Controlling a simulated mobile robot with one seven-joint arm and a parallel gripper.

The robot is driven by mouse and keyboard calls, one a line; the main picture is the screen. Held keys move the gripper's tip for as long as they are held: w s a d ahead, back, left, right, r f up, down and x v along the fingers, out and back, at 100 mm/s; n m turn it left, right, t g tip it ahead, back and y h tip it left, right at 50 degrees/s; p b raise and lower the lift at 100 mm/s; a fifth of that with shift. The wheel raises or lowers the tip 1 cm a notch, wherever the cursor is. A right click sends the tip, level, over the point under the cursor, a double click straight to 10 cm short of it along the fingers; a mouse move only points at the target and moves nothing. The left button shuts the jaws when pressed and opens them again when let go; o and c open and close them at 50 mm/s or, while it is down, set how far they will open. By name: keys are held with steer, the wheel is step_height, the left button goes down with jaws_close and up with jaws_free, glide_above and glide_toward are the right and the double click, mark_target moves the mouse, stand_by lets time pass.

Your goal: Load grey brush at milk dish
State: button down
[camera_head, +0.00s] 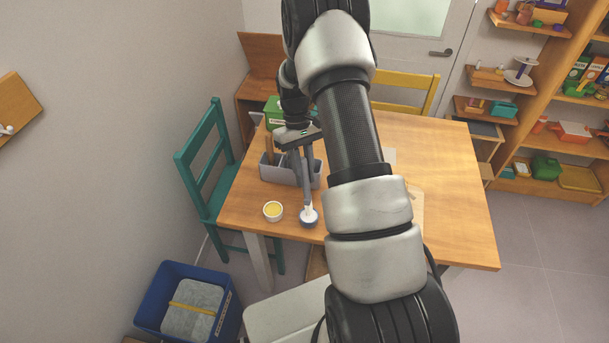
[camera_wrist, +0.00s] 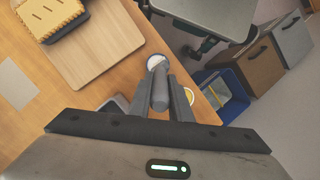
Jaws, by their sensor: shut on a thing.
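My gripper (camera_head: 307,181) is shut on the grey brush, whose grey handle (camera_wrist: 160,90) stands between the two fingers in the wrist view. In the wrist view the milk dish (camera_wrist: 151,61) shows just beyond the brush end. I cannot tell whether the bristles touch the milk. A second small white dish with yellow contents (camera_head: 273,211) stands to the left of the milk dish.
A grey caddy (camera_head: 279,173) with brown handles stands behind the dishes on the wooden table (camera_head: 455,190). In the wrist view a wooden board (camera_wrist: 98,45) bears a biscuit-like slab (camera_wrist: 48,14) on a dark tray. A blue bin (camera_head: 163,312) and a teal chair (camera_head: 203,165) stand left.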

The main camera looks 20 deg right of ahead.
mark_target(304, 165)
steer(key=shift+r+p, duration=1.15)
steer(key=shift+r, duration=1.3)
